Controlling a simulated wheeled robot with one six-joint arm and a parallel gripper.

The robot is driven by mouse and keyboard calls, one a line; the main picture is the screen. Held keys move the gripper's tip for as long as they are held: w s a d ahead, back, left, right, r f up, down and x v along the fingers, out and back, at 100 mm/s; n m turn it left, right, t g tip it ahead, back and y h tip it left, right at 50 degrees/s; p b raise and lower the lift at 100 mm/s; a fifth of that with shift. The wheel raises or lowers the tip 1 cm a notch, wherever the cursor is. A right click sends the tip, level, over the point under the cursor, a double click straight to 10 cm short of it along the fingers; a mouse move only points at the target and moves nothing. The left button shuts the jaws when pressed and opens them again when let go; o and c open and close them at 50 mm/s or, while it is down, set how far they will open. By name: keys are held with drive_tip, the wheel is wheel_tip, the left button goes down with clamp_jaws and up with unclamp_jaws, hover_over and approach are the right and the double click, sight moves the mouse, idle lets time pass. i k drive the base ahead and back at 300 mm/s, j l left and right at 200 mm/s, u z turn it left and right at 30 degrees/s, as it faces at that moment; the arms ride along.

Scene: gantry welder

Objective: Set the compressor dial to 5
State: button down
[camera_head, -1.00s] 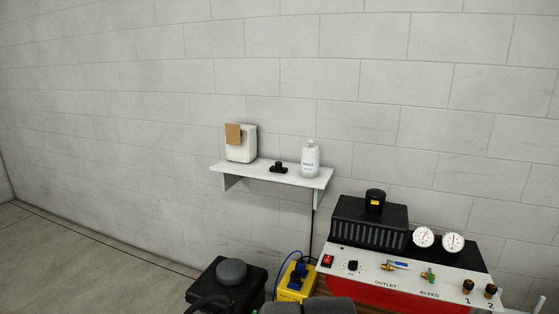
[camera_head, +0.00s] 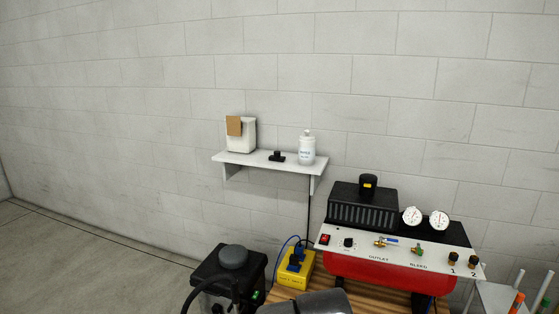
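The compressor (camera_head: 375,265) has a red tank, a black top housing and a white front panel, and stands on a wooden surface at the lower right. Its dial (camera_head: 348,243) is a small black knob on the left of the panel, beside a red switch (camera_head: 325,239). The dial's markings are too small to read. A grey and black part of my arm shows at the bottom edge, below and left of the panel. My gripper's fingers are not in view.
Two white gauges (camera_head: 412,216), a blue-handled outlet valve (camera_head: 386,242) and a green bleed valve (camera_head: 416,251) sit right of the dial. A yellow box (camera_head: 296,270) with plugs stands left of the compressor. A wall shelf (camera_head: 265,161) holds a bottle and container.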

sight(348, 243)
drive_tip(key=i+l+u, duration=0.2)
drive_tip(key=i, duration=0.3)
drive_tip(key=i+l+u, duration=0.2)
drive_tip(key=i+l, duration=0.2)
drive_tip(key=i, duration=0.05)
